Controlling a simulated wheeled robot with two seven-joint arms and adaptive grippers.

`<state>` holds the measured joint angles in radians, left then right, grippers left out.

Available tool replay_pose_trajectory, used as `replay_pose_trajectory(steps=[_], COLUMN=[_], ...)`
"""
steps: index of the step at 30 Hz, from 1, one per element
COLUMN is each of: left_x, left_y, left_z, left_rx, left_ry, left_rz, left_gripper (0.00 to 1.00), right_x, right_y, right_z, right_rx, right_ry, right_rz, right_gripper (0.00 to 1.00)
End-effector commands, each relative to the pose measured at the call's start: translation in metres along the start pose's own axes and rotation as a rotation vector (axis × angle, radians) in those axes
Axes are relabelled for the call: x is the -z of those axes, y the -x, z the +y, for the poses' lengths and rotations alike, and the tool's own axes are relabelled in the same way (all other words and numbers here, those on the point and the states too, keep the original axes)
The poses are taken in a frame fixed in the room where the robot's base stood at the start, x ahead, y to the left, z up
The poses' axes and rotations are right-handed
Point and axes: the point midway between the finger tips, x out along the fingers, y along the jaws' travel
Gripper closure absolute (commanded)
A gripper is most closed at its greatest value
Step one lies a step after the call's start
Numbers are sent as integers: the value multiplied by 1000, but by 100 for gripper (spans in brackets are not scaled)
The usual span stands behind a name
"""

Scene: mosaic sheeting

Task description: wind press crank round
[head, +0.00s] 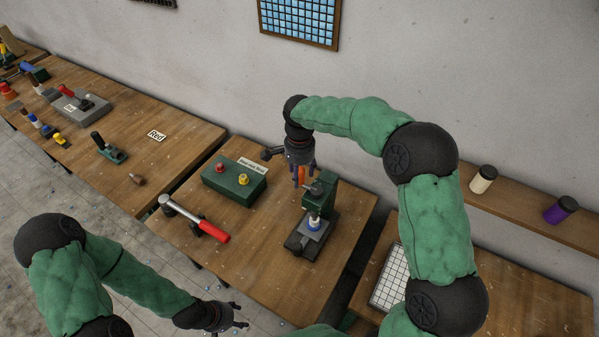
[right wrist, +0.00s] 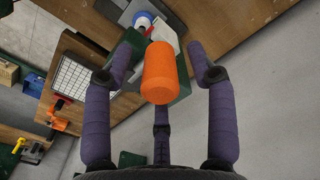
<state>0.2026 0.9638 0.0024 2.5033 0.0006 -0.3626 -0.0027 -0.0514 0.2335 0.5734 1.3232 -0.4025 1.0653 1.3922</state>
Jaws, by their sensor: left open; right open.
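The press (head: 325,190) is green and stands on a dark base on the middle table. A white and blue piece (head: 314,224) sits under its ram. The crank's orange grip (head: 301,175) shows beside the press head; in the right wrist view the orange grip (right wrist: 160,72) points at the camera. My right gripper (head: 301,181) is open, its fingers spread around the orange grip with gaps showing at the sides. In the right wrist view its fingertips (right wrist: 160,62) flank the grip. The crank arm is mostly hidden. My left gripper (head: 239,315) is open and empty, low in front of the table.
A green box (head: 234,190) with a red and a yellow button stands left of the press. A white grid sheet (head: 390,276) lies on the right table. A shelf (head: 520,208) holds two jars.

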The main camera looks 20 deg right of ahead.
Motion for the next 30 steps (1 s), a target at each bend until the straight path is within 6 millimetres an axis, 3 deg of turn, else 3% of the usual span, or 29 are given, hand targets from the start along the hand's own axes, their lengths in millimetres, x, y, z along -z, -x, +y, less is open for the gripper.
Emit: replay_pose_trajectory(steps=[8,21,30], left_x=[0,0,0], left_y=[0,0,0], left_z=[0,0,0], left_rx=[0,0,0], left_ry=[0,0,0], left_rz=[0,0,0], left_gripper=[47,47,47], right_x=[0,0,0], right_y=[18,99,120], right_z=[-1,-1,0], right_rx=[3,3,0], right_ry=[0,0,0], right_rz=[1,0,0], right_gripper=[43,43,43])
